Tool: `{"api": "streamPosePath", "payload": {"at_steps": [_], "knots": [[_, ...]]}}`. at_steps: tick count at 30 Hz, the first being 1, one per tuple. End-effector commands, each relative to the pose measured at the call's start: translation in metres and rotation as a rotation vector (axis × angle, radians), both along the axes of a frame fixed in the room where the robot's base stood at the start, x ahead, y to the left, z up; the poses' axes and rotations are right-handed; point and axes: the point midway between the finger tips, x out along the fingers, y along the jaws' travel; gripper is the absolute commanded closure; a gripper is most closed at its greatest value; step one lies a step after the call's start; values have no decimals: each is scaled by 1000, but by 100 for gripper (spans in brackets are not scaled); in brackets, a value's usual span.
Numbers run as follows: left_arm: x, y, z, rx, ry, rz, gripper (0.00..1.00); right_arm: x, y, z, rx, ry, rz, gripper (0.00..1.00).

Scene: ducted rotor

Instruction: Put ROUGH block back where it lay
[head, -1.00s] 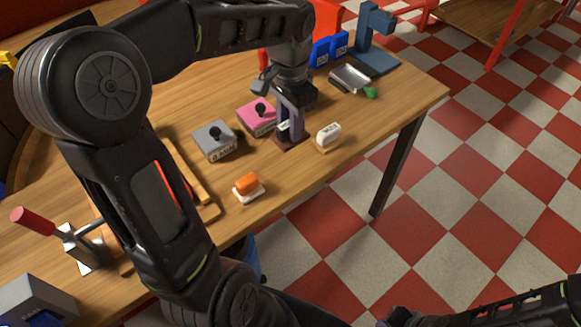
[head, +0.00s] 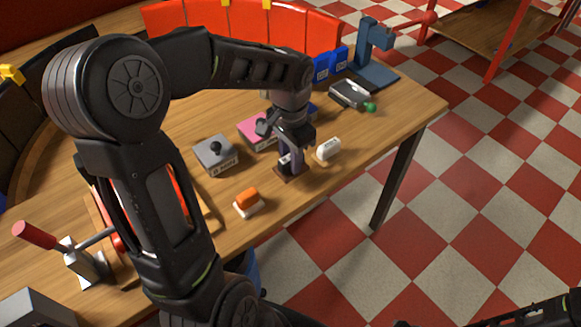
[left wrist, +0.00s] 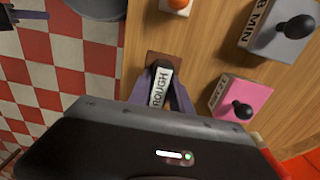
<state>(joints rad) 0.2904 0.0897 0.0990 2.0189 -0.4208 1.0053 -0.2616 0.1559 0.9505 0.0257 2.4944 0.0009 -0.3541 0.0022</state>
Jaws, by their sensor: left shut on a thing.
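The ROUGH block (left wrist: 160,87) has a brown base, a dark upper part and a white label reading ROUGH. My left gripper (left wrist: 162,92) is shut on its upper part, a finger on each side. In the head view the block's brown base (head: 291,174) shows below my left gripper (head: 291,158), near the table's front edge. It is left of a white block (head: 328,148) and right of an orange-topped white block (head: 247,201). I cannot tell whether the base touches the table.
A grey box (head: 215,154) and a pink box (head: 256,134), the grey one with a black knob showing, stand behind the block. A metal tray (head: 348,94) and a blue stand (head: 374,62) are at the back right. Bare wood lies between the orange-topped block and ROUGH.

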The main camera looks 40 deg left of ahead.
Motion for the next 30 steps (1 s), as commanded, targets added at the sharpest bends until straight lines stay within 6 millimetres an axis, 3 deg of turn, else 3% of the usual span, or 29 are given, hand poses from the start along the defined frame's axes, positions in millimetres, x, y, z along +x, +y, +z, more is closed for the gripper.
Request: {"api": "streamPosePath", "payload": {"at_steps": [9,21,22,30], "knots": [[-1,0,-35,-1,3,0,100,0,0,3,-1,1,-1,100],[0,0,-41,-1,1,-1,100,0,0,-1,0,0,0,100],[-1,0,-41,-1,1,0,73,0,0,0,0,0,0,100],[-1,0,-40,-1,1,0,53,0,0,1,0,0,0,100]]}}
